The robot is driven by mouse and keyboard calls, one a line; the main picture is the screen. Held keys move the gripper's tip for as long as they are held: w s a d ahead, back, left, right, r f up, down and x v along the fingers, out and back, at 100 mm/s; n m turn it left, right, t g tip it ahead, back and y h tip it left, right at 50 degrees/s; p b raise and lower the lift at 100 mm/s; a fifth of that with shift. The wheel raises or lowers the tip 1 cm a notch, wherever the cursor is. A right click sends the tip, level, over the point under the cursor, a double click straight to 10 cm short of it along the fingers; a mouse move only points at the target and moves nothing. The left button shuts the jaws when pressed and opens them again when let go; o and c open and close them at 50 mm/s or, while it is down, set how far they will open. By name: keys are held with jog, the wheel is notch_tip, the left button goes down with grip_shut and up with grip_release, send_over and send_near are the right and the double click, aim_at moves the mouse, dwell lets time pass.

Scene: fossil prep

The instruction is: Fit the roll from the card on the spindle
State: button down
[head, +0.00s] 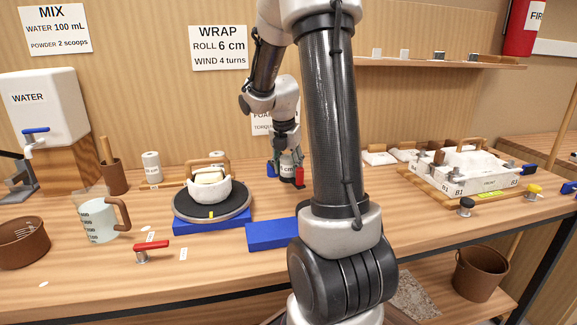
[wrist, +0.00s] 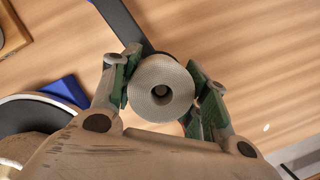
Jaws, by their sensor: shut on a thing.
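My gripper (head: 285,158) is low over the back middle of the table in the head view. In the wrist view, my gripper (wrist: 163,76) is shut on a pale roll (wrist: 146,92), its green-padded fingers on either side. The roll is seen end-on, with a dark centre hole. The wall card (head: 219,48) reads "WRAP, ROLL 6 cm, WIND 4 turns". I cannot make out the spindle clearly, nor whether anything is inside the hole.
A turntable (head: 176,211) with a white bowl (head: 223,190) stands left of the gripper. A blue block (head: 271,235) lies in front. Other white rolls (head: 151,166) stand at the back left. A mould tray (head: 443,183) is on the right. A jug (head: 97,228) stands left.

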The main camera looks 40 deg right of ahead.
aim_at(290, 155)
jog(key=c, duration=0.7)
grip_release()
jog(key=v, duration=0.2)
jog(key=d+v, duration=0.1)
jog(key=v, duration=0.4)
jog(key=shift+w+d+r, duration=0.15)
jog(key=shift+w+d, duration=0.1)
jog(key=shift+w, duration=0.15)
